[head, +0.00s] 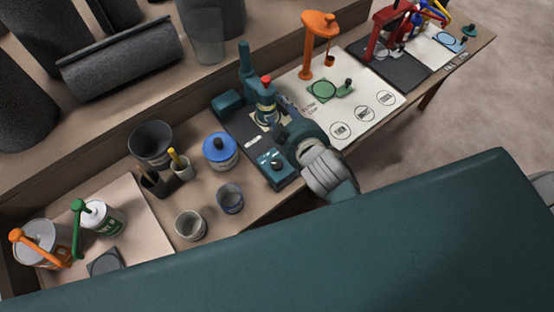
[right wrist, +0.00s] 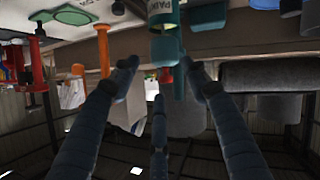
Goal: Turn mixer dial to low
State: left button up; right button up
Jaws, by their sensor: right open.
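The teal mixer (head: 246,62) stands on a dark mat at the middle of the bench, with a red knob (head: 267,79) on top. A labelled paint can (head: 266,108) is at its foot. A teal control box (head: 270,178) with a dark, round-topped dial (head: 277,163) sits at the mat's near end; I cannot read its setting. My right gripper (head: 281,117) is open and empty, beside the can and beyond the dial. In the right wrist view its spread fingers (right wrist: 160,76) point toward the labelled can (right wrist: 163,18) and teal mixer parts. My left gripper is not seen.
A blue-lidded can (head: 220,150), brush cups (head: 180,168) and small pots (head: 230,198) stand left of the control box. An orange stand (head: 317,45) and a white sheet with marked circles (head: 350,105) lie right of the mixer. A teal surface (head: 330,235) fills the foreground.

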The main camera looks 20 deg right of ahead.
jog(key=w+a+r+n+t+y, duration=0.3)
jog(key=a+r, duration=0.2)
jog(key=r, duration=0.3)
jog(key=w+a+r+n+t+y, duration=0.25)
jog(key=a+r, duration=0.25)
jog(key=r, duration=0.4)
jog(key=s+a+r+n+y, duration=0.3)
jog(key=a+r+n+y, duration=0.4)
jog(key=a, duration=0.1)
jog(key=s+a+n+g+y, duration=0.7)
jog(key=s+a+n+g, duration=0.3)
jog(key=a+n+g, duration=0.4)
jog(key=s+f+n+g+h, duration=0.2)
jog(key=s+f+n+g, duration=0.2)
jog(key=f+n, duration=0.2)
jog(key=n+h, duration=0.4)
jog(key=h, duration=1.4)
send_near(277, 163)
jog(key=shift+m+y, duration=0.25)
jog(key=f, duration=0.7)
jog(key=shift+w+d+f, duration=0.1)
jog(key=shift+d+f, duration=0.1)
jog(key=shift+f, duration=0.65)
